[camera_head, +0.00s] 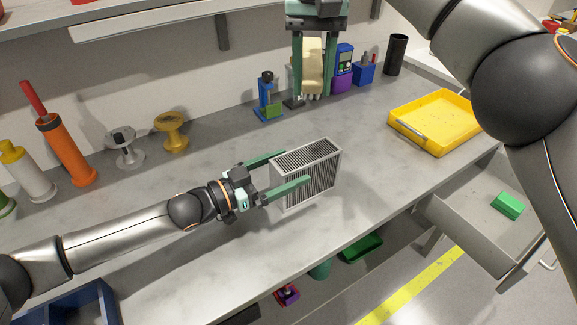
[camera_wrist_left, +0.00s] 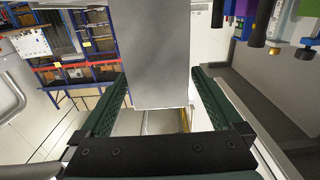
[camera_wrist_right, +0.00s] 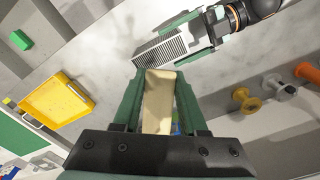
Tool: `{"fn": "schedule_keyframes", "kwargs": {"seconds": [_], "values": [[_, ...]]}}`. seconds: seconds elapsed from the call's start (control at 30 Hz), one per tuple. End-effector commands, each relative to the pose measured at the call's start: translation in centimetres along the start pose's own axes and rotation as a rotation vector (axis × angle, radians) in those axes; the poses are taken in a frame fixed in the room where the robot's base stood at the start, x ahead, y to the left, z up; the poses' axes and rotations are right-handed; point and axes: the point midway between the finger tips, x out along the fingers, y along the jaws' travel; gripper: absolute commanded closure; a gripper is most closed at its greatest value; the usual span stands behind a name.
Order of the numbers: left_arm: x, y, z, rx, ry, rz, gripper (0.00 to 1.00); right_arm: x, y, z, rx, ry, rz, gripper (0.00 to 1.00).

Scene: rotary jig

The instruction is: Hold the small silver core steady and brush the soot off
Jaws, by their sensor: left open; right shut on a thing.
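The small silver core (camera_head: 307,178), a boxy block with dark slotted grille faces, stands upright on the grey bench. My left gripper (camera_head: 296,168) is open, with its green fingers on either side of the core. In the left wrist view the core's plain grey side (camera_wrist_left: 160,50) lies between the fingers, with narrow gaps beside it. My right gripper (camera_head: 313,95) is shut on a cream-handled brush (camera_head: 312,68), bristles down, behind and apart from the core. The brush also shows in the right wrist view (camera_wrist_right: 158,100). Soot cannot be told from the dark grille slots.
A yellow tray (camera_head: 432,150) lies to the right. At the back stand a blue-and-green fixture (camera_head: 268,98), a purple device (camera_head: 343,68) and a black cylinder (camera_head: 395,55). Spools (camera_head: 171,132) and an orange tube (camera_head: 67,150) stand left. Bench around the core is clear.

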Motion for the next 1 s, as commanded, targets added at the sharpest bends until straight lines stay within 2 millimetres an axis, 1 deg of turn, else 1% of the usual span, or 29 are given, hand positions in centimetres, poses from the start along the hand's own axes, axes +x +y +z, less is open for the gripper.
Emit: {"fn": "schedule_keyframes", "kwargs": {"seconds": [0.03, 0.13, 0.4, 0.43, 1.0], "values": [[0.46, 0.05, -0.02, 0.000, 0.001, 0.001, 0.00, -0.03, -0.01, 0.00, 0.000, 0.000, 0.000, 1.00], [0.91, 0.05, 0.01, 0.000, 0.000, 0.001, 0.00, -0.02, -0.01, 0.00, 0.000, 0.001, 0.000, 1.00], [1.03, 0.04, -0.01, 0.000, 0.000, 0.001, 0.00, -0.03, -0.01, 0.00, 0.000, 0.001, 0.000, 1.00], [1.03, 0.04, -0.01, 0.000, 0.000, 0.001, 0.01, -0.03, -0.01, 0.00, 0.000, 0.001, 0.000, 1.00], [0.99, 0.04, 0.00, 0.000, 0.000, 0.001, 0.65, -0.02, -0.01, 0.00, 0.000, 0.000, 0.000, 1.00]]}}
